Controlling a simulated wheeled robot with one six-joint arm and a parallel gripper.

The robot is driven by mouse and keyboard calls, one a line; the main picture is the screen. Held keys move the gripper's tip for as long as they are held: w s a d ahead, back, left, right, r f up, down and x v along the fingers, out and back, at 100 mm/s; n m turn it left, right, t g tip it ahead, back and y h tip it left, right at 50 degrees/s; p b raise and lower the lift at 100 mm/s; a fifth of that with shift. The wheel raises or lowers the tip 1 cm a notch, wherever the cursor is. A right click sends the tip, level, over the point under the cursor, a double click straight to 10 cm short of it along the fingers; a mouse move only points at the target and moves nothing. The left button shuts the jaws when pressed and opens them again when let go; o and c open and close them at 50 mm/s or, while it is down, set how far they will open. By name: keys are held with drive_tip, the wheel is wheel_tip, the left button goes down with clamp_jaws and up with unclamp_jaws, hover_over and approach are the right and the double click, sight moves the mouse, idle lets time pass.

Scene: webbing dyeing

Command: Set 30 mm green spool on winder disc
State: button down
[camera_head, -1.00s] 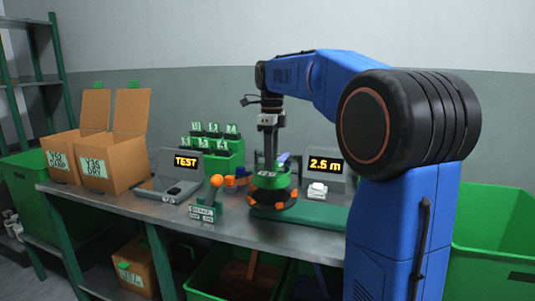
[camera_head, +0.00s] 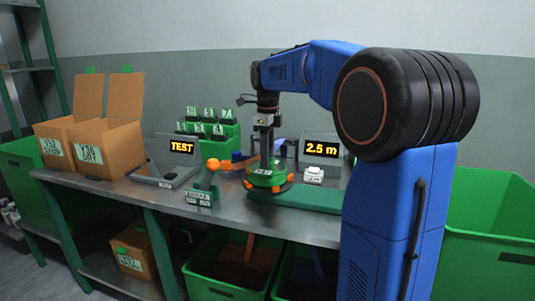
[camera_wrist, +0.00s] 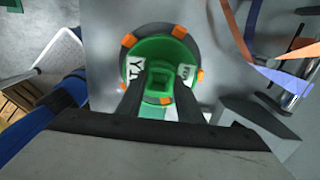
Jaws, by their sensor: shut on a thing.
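The green spool (camera_head: 262,180) with white labels is held upright at the winder, over the dark disc with orange blocks (camera_head: 290,178). In the wrist view, the spool (camera_wrist: 161,52) is between my two dark fingers, and the dark disc rim with orange blocks (camera_wrist: 181,31) shows around it. My gripper (camera_head: 264,164) points down and is shut on the spool. The spool looks very low over the disc, roughly centred; I cannot tell whether it touches. The spool's underside and the disc's middle are hidden.
A green base plate (camera_head: 310,198) extends right of the winder. A 2.5 m display (camera_head: 322,149) stands behind it. A green rack (camera_head: 218,135) is behind. Cardboard boxes (camera_head: 108,150) stand at the far left.

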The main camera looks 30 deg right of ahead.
idle(0.3)
drive_tip(key=c, duration=1.2)
unclamp_jaws()
drive_tip(key=shift+o, duration=0.2)
wheel_tip(320, 180, up, 17)
drive_tip(key=shift+r, duration=0.15)
drive_tip(key=s+a+f+n+t, duration=0.1)
drive_tip(key=s+a+f+n, duration=0.2)
drive_tip(key=s+f+n, duration=0.6)
drive_tip(key=s+a+f+n+t, duration=0.2)
drive_tip(key=s+a+f+n, duration=0.1)
drive_tip(key=s+f+n, duration=0.6)
drive_tip(key=s+a+f+n+t, duration=0.1)
drive_tip(key=s+a+f+n, duration=0.2)
drive_tip(key=s+f+n, duration=0.6)
drive_tip(key=s+f, duration=0.5)
drive_tip(key=shift+s+a+f+t, duration=0.2)
drive_tip(key=shift+a+f+t, duration=0.1)
drive_tip(key=shift+t, duration=0.1)
